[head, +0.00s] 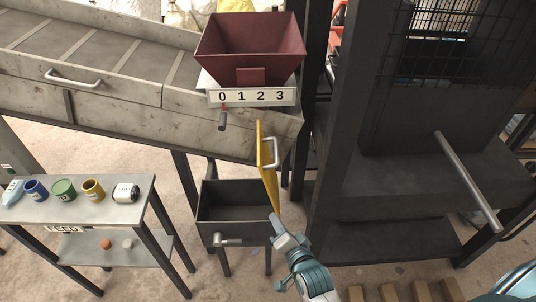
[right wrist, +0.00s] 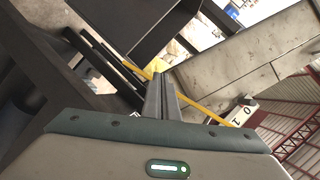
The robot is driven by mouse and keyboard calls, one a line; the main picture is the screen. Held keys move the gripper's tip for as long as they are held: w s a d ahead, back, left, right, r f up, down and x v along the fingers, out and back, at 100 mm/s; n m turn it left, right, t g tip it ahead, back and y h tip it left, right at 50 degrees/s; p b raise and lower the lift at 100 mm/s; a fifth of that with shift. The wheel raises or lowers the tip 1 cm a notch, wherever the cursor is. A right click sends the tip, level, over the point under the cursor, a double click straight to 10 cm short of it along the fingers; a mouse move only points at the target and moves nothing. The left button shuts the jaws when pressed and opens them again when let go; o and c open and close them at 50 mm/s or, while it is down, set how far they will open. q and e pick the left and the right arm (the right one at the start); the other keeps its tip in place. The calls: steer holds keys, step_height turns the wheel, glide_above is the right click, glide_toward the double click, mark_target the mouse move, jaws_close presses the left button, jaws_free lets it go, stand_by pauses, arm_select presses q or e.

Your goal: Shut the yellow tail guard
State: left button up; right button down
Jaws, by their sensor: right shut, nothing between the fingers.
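The yellow tail guard (head: 266,168) is a thin panel at the lower right end of the grey sloping trough. It shows nearly edge-on and stands out from the trough end, so it is open. A pale bar handle (head: 274,153) is on its right face. My right gripper (head: 275,220) is shut and empty, with its tips close to the guard's lower end; I cannot tell whether they touch. In the right wrist view the shut fingers (right wrist: 159,95) overlap the guard's thin yellow edge (right wrist: 203,107). My left gripper is not in view.
A dark open bin (head: 233,200) stands below the guard. A maroon hopper (head: 250,45) sits above, over a 0-to-3 number plate (head: 252,97). A dark frame with a long bar (head: 467,182) stands at right. A grey bench (head: 130,205) with several small containers is at left.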

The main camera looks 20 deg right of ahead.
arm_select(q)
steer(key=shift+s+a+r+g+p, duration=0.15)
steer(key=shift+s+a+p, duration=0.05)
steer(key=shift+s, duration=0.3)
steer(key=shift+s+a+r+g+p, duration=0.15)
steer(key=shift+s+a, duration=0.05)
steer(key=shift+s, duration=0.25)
arm_select(e)
steer(key=d+r+m+t, duration=0.1)
steer(key=d+r+m, duration=0.1)
steer(key=r, duration=0.8)
steer(key=s+d+r+m+t+h, duration=0.1)
steer(key=r+m+t, duration=0.1)
steer(key=r, duration=0.8)
steer(key=shift+d+r+m, duration=0.35)
steer(key=shift+d+m, duration=0.05)
steer(key=shift+m, duration=0.1)
steer(key=shift+w, duration=0.1)
